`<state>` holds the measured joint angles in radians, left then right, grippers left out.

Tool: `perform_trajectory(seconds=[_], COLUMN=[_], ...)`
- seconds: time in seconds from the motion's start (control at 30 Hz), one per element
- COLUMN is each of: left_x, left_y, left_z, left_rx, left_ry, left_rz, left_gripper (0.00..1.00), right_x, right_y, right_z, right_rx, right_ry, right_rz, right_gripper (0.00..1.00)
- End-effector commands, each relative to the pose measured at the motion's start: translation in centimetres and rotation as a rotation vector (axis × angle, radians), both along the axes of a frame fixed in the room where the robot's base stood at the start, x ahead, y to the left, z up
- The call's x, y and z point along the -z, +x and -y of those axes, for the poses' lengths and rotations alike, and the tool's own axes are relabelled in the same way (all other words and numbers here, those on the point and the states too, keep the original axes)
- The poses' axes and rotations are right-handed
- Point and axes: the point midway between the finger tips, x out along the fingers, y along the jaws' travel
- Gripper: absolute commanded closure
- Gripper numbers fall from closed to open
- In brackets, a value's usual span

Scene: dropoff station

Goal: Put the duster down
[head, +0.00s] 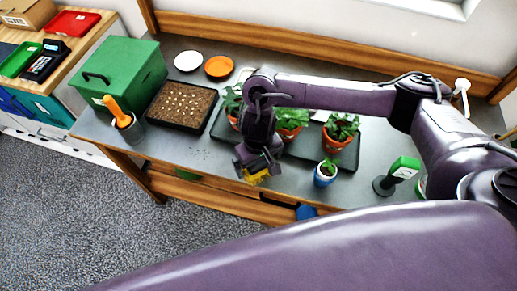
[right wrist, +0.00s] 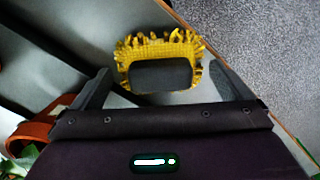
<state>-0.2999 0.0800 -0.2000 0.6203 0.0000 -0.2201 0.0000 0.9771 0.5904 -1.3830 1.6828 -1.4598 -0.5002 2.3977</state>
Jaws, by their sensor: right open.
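The duster (right wrist: 187,46) has a yellow fringed head and a dark grey block facing the camera in the right wrist view. In the head view its yellow fringe (head: 257,177) shows just below my right gripper (head: 252,168), near the front edge of the grey table (head: 205,150). My right gripper is open, and its two fingers (right wrist: 160,78) stand apart on either side of the duster, with gaps visible. The gripper hides part of the duster in the head view. My left gripper is not in view.
Potted plants (head: 340,130) on dark trays stand behind and right of the gripper. A small blue-white pot (head: 325,175) and a green scanner-like device (head: 402,168) are farther right. A seed tray (head: 181,106), green box (head: 120,75) and grey cup (head: 130,133) stand left.

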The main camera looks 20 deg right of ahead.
Motion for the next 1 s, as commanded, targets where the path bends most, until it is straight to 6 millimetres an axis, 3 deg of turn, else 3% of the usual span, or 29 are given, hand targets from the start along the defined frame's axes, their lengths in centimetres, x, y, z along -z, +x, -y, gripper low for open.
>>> perform_trajectory(seconds=[0.1,0.4,0.63,1.0], left_x=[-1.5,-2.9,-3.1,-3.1], left_y=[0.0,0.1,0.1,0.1], left_z=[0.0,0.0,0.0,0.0], left_rx=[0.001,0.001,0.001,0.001], left_ry=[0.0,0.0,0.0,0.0], left_rz=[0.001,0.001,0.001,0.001], left_gripper=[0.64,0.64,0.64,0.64], right_x=[-3.2,-8.8,-10.6,-10.7], right_y=[0.2,0.1,0.0,0.0], right_z=[0.0,0.0,0.0,0.0], right_rx=[-0.004,-0.002,0.0,0.0], right_ry=[-0.001,-0.001,0.0,0.0], right_rz=[0.007,0.004,0.001,0.0], right_gripper=[0.02,0.02,0.02,0.02])
